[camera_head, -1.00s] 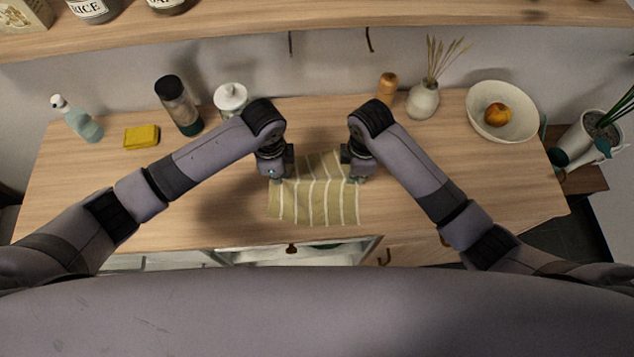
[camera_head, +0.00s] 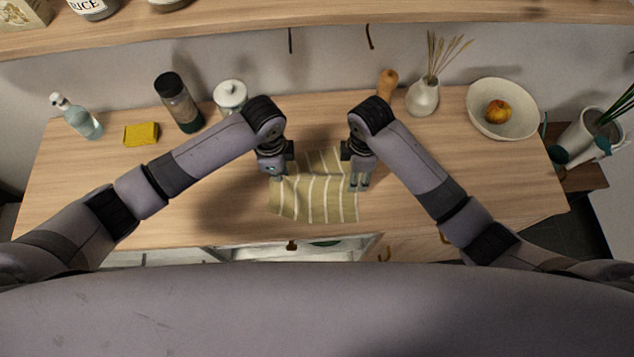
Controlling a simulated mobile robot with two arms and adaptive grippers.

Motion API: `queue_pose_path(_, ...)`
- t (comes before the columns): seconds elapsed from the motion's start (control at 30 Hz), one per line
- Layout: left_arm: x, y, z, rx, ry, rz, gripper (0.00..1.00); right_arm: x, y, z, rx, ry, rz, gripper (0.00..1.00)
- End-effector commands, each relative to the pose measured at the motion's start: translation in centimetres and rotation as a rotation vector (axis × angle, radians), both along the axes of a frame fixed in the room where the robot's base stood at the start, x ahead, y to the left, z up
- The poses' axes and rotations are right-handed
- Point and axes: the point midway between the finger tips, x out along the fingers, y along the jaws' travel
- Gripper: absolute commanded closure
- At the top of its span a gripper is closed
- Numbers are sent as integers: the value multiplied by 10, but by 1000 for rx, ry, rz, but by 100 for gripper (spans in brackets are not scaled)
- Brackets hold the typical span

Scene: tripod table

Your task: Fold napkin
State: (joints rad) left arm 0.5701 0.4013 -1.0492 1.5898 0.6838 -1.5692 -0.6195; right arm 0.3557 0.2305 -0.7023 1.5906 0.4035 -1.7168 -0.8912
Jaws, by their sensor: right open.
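The napkin (camera_head: 313,200) is olive-green with pale stripes. It lies on the wooden counter between and in front of my grippers, its near part flat and its far part partly hidden by them. My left gripper (camera_head: 277,172) is at the napkin's left side, pointing down; its fingers are too small and dark to tell open from shut. My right gripper (camera_head: 361,185) is at the napkin's right edge, pointing down, its fingers apart. The cloth near the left gripper looks slightly rumpled.
Along the back of the wooden counter (camera_head: 430,190) stand a spray bottle (camera_head: 84,122), yellow sponge (camera_head: 141,133), dark-lidded bottle (camera_head: 180,104), white jar (camera_head: 230,96), wooden shaker (camera_head: 387,84), vase (camera_head: 423,97) and bowl (camera_head: 515,128) with fruit. A shelf (camera_head: 330,13) hangs above.

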Motion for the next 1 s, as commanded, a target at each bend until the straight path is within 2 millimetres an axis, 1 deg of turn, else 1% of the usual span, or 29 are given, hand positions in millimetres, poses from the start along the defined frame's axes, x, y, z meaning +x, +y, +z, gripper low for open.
queue_pose_path(0.23,0,0,0,0,1,0,100,0,0,0,0,0,0,50)
queue_pose_path(0.6,0,0,0,0,0,0,75,0,0,0,0,0,0,50)
queue_pose_path(0.8,0,0,0,0,0,0,75,0,0,0,0,0,0,50)
queue_pose_path(1.0,0,0,0,0,0,0,62,0,0,0,0,0,0,50)
